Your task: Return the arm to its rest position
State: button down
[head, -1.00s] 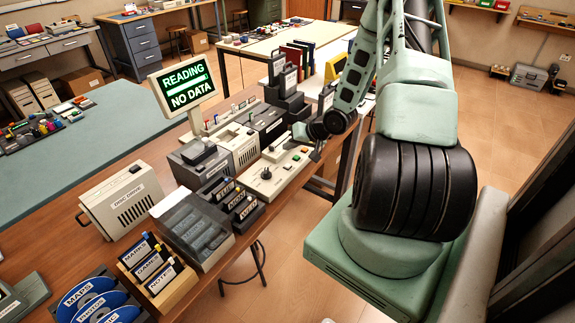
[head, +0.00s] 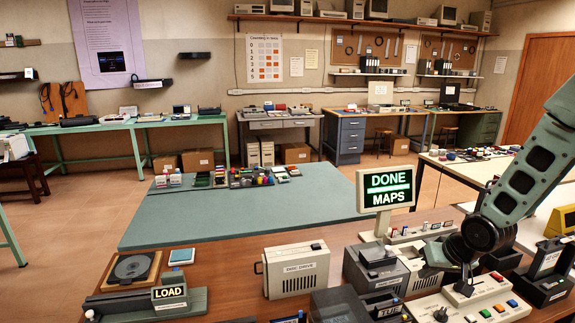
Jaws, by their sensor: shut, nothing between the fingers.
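My arm (head: 530,175) reaches in from the right edge of the head view and slopes down to the left over the wooden bench. My gripper (head: 464,284) points down at its end, shut and empty. It is just above or touching the light control box with coloured buttons (head: 452,308); I cannot tell which. The rest of the arm, toward its base, is out of view.
A screen reading "DONE MAPS" (head: 386,189) stands left of the arm. The disc drive (head: 296,271), dark grey units (head: 375,268) and a "LOAD" sign (head: 169,293) share the bench (head: 225,272). A green mat (head: 270,207) lies behind, its front clear.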

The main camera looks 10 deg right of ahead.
jog(key=s+a+r+n+g, duration=0.15)
jog(key=s+a+r, duration=0.25)
jog(key=a, duration=0.5)
jog(key=s+a+r+n+g, duration=0.1)
jog(key=s+a+r+n, duration=0.25)
jog(key=a, duration=0.55)
jog(key=s+a+r+n+g, duration=0.1)
jog(key=s+a, duration=0.2)
jog(key=s, duration=0.3)
jog(key=s+a+r+n+g, duration=0.1)
jog(key=s+a+r+n, duration=0.1)
jog(key=s+a, duration=0.2)
jog(key=s+a+r+n+g, duration=0.1)
jog(key=s+a+r, duration=0.1)
jog(key=s, duration=0.6)
jog(key=shift+s+a+r+n+h+b, duration=0.3)
jog(key=shift+s+a+n+b, duration=0.1)
jog(key=shift+a, duration=0.3)
jog(key=shift+d, duration=0.1)
dwell(1.3)
